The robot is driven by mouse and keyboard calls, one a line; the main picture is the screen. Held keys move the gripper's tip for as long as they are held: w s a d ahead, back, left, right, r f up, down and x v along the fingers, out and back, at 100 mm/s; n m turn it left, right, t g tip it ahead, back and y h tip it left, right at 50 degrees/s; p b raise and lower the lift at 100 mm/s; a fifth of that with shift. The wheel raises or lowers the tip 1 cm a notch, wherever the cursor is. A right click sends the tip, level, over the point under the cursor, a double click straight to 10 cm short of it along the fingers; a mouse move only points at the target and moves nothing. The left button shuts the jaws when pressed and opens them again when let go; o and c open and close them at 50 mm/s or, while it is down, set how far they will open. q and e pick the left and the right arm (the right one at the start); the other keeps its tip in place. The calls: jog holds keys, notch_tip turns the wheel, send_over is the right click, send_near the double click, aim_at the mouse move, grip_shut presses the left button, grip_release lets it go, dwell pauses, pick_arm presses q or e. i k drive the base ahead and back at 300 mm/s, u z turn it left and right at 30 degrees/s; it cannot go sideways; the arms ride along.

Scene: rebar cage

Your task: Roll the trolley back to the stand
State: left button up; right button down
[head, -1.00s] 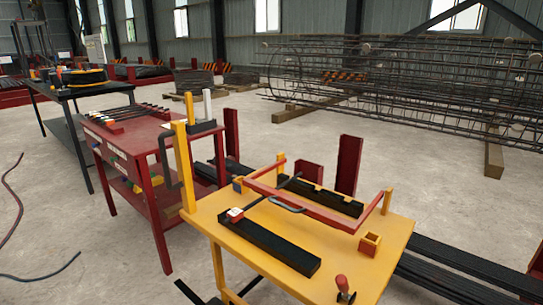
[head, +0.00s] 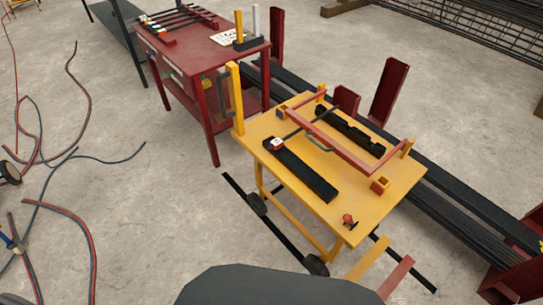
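The yellow trolley (head: 404,188) stands right of the middle in the head view, upright on dark wheels (head: 316,265). On its top lie a long black block (head: 302,172), a notched black block (head: 350,130) and a red bar frame (head: 345,147). A yellow post with a dark handle (head: 236,98) rises at its left corner. Red uprights (head: 390,90) holding long black bars (head: 450,208) stand behind it; I cannot tell whether these are the stand. Neither gripper is in view.
A red table (head: 205,52) stands just behind the trolley's left corner. Dark strips (head: 290,240) lie on the floor by the wheels. Red and blue hoses (head: 70,190) lie on the left. Floor between hoses and trolley is mostly clear. A dark part of mine fills the bottom middle.

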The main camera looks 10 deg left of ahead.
aim_at(327, 186)
jog(key=z, duration=0.05)
jog(key=k, duration=0.45)
jog(key=u, duration=1)
jog(key=i, duration=1.15)
jog(key=z, duration=0.25)
